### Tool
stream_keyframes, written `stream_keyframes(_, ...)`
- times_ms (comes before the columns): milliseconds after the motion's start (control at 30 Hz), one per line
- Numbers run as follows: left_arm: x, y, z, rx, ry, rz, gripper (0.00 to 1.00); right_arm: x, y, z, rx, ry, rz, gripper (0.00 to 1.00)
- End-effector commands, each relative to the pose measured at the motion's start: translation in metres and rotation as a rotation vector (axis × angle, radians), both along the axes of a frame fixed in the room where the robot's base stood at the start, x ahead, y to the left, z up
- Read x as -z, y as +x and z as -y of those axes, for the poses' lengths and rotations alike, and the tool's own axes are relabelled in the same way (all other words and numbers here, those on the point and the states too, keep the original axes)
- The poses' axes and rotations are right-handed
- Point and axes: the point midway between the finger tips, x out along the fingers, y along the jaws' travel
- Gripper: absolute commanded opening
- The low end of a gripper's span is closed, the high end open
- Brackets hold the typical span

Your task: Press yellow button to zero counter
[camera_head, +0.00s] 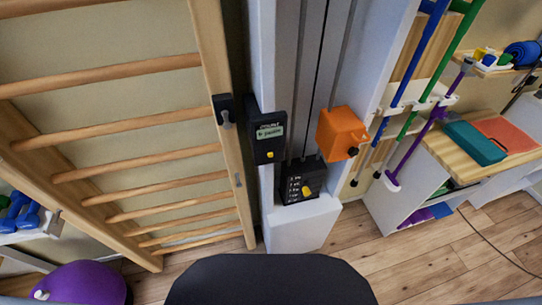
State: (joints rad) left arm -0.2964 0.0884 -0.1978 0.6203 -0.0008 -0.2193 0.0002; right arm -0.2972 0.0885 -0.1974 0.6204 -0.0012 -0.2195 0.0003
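A black counter box (268,136) with a small greenish display (270,134) is fixed to the white column, left of centre in the head view. A small yellow button (270,155) sits below the display near the box's bottom edge. The display text is too small to read surely. A second black box (300,183) lower down carries a larger yellow knob (307,190) and white markings. Neither of my grippers is in view, and nothing covers the counter or its button.
An orange block (342,132) with a dark knob sticks out right of the counter. Wooden wall bars (120,130) stand left. Coloured poles hang in a rack (415,98) at right. A purple ball (85,284) lies lower left. Wooden floor (430,255) is clear at lower right.

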Motion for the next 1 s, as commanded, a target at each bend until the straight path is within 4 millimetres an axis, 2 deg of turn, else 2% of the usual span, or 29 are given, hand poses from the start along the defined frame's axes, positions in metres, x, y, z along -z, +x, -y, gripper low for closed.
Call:
stream_keyframes(33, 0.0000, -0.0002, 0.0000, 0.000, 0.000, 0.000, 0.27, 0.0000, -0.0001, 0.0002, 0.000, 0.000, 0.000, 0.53)
stream_keyframes(233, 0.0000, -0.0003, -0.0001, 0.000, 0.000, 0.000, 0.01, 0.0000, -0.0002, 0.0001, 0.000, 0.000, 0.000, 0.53)
stream_keyframes(267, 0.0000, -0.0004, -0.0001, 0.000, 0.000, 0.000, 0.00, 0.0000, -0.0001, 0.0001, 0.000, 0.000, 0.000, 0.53)
stream_keyframes(1000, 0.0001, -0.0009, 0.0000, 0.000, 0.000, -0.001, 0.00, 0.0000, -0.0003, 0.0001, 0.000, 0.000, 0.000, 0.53)
